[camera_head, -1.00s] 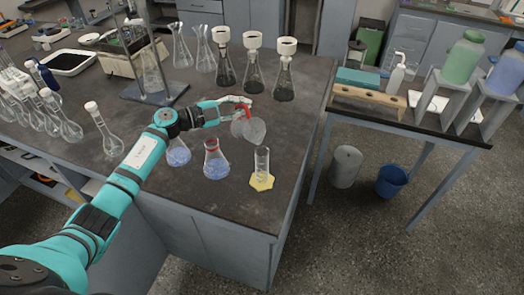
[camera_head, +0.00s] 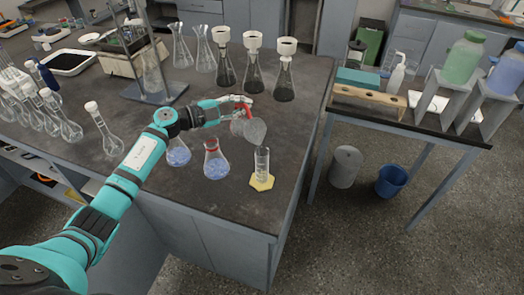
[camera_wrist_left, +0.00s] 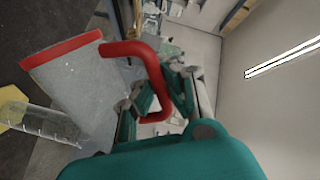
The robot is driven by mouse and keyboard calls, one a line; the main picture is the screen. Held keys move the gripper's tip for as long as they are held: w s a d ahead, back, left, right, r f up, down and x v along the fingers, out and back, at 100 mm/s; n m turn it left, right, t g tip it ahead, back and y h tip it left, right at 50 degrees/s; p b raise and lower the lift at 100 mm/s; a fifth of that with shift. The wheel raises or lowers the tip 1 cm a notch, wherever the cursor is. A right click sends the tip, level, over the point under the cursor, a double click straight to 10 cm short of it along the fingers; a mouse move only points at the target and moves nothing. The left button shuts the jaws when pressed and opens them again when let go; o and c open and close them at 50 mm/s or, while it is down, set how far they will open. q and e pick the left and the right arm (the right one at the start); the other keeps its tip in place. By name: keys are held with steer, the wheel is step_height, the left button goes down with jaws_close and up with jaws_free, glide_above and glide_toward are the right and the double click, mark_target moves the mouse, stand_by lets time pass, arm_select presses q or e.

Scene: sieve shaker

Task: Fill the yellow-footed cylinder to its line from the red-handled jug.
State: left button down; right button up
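The yellow-footed cylinder (camera_head: 262,163) stands upright near the front right corner of the dark bench; it also shows in the left wrist view (camera_wrist_left: 45,123). The red-handled jug (camera_head: 254,130) is tilted above the cylinder, its mouth toward the cylinder's top. In the left wrist view the clear jug (camera_wrist_left: 78,85) has a red rim and red handle. My left gripper (camera_head: 240,102) is shut on the jug's handle. Whether liquid is flowing, and the level in the cylinder, I cannot make out. My right gripper is not in view.
A flask with blue liquid and a red neck (camera_head: 215,162) stands just left of the cylinder, with another blue flask (camera_head: 178,152) beside it. Several dark flasks with white tops (camera_head: 253,72) stand behind. The bench's right edge is close to the cylinder.

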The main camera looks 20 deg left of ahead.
arm_select(q)
steer(key=shift+s+d+r+m, duration=0.35)
steer(key=shift+d+r+m, duration=0.05)
steer(key=shift+r+m, duration=0.3)
stand_by(2.0)
